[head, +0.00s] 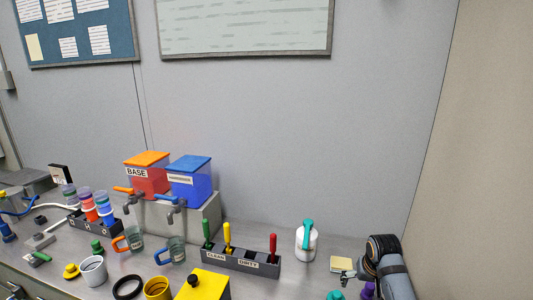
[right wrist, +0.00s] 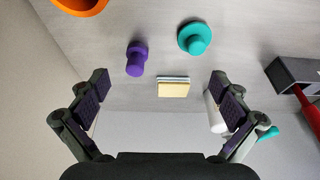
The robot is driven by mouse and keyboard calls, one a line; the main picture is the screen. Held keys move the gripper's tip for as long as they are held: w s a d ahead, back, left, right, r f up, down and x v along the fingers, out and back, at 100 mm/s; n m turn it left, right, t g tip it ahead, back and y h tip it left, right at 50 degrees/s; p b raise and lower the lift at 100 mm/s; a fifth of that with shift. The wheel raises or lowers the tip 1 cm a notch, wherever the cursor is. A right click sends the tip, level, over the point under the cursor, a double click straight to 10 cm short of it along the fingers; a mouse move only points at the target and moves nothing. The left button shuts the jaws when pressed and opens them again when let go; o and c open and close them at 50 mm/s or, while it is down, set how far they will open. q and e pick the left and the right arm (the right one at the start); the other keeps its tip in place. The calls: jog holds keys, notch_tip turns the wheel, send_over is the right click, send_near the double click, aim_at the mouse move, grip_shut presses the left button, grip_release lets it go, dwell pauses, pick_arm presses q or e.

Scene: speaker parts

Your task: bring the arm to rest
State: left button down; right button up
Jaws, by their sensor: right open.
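My right arm shows at the right edge of the head view, with my right gripper (head: 352,277) low beside the cream pad. In the right wrist view my right gripper (right wrist: 160,88) has its two fingers spread wide apart. Nothing is held between them. The cream pad (right wrist: 173,88) lies on the table beyond the gap, and it also shows in the head view (head: 341,264). My left gripper cannot be made out in the head view.
A white bottle with a teal top (head: 307,243) stands close by, left of the arm. A purple knob (right wrist: 136,60) and a teal knob (right wrist: 195,38) are on the table. A dark tool rack (head: 240,262) and red and blue dispensers (head: 190,182) stand further left.

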jog(key=shift+n, duration=0.6)
jog(key=s+f, duration=0.1)
jog(key=s, duration=0.1)
jog(key=s+a+f, duration=0.1)
jog(key=s+f, duration=0.3)
jog(key=shift+s+a+f, duration=0.1)
jog(key=shift+s+a, duration=0.2)
jog(key=shift+a, duration=0.1)
jog(key=shift+n, duration=0.7)
jog(key=s, duration=0.3)
jog(key=s+a+f, duration=0.1)
jog(key=s, duration=0.2)
jog(key=s+a, duration=0.1)
jog(key=s, duration=0.3)
jog(key=shift+f, duration=0.4)
jog(key=s+a+r+n, duration=0.1)
jog(key=s, duration=0.9)
notch_tip(320, 180, down, 25)
jog(key=s+d, duration=0.2)
pick_arm(q)
jog(key=w, duration=0.2)
jog(key=shift+w, duration=0.3)
pick_arm(e)
jog(key=s+d+f+g, duration=0.1)
jog(key=s+f+g, duration=0.1)
jog(key=s+f, duration=1.5)
jog(key=shift+s+d, duration=0.2)
jog(key=shift+s, duration=0.85)
